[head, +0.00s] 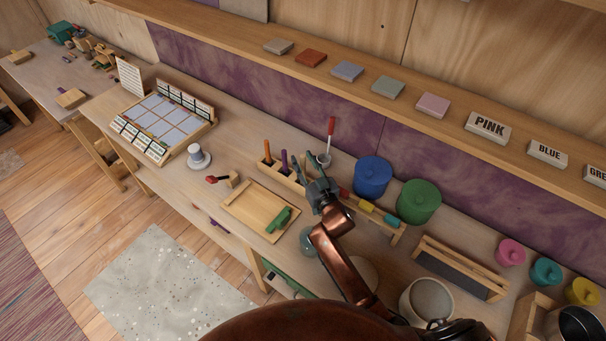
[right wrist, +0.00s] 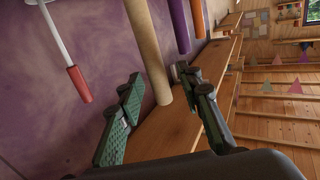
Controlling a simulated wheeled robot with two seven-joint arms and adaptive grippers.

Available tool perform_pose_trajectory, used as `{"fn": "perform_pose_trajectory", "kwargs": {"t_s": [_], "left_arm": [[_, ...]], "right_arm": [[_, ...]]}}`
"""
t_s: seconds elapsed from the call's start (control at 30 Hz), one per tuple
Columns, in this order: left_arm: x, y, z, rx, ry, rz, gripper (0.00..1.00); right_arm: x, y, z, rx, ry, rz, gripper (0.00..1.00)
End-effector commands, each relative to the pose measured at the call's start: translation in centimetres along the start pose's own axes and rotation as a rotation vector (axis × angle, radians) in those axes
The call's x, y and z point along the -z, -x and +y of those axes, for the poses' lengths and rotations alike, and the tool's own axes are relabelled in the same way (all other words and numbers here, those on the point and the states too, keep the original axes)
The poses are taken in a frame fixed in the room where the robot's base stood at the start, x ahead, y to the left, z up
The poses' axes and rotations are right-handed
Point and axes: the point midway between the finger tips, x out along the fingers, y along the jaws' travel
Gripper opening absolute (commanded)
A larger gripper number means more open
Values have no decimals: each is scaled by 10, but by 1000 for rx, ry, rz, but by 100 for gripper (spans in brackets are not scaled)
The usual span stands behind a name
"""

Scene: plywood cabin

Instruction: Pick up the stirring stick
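A plain tan stick (right wrist: 148,45), which looks like the stirring stick, stands between the two fingers of my right gripper (right wrist: 158,76) in the right wrist view. Gaps show on both sides, so the gripper is open around it and not gripping. In the head view my right gripper (head: 306,172) is at the right end of a wooden holder (head: 268,171) and hides most of the tan stick. An orange stick (head: 267,151) and a purple stick (head: 284,161) stand in that holder. My left gripper is not in view.
A red-handled tool (head: 331,126) stands in a small cup just behind my gripper. A blue pot (head: 371,177) and green pot (head: 418,201) stand to the right. A wooden tray (head: 250,212) with a green item lies in front. A shelf (head: 350,93) runs above the bench.

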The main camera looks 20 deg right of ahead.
Motion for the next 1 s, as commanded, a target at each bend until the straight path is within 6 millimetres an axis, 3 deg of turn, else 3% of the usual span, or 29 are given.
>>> {"fn": "perform_pose_trajectory", "kwargs": {"t_s": [0.27, 0.73, 1.0], "left_arm": [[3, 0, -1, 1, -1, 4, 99], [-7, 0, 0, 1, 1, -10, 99], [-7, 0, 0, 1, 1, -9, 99]], "right_arm": [[0, -4, 0, 0, 0, 0, 33], [0, -4, 0, 0, 0, 0, 1], [0, -4, 0, 0, 0, 0, 0]]}}
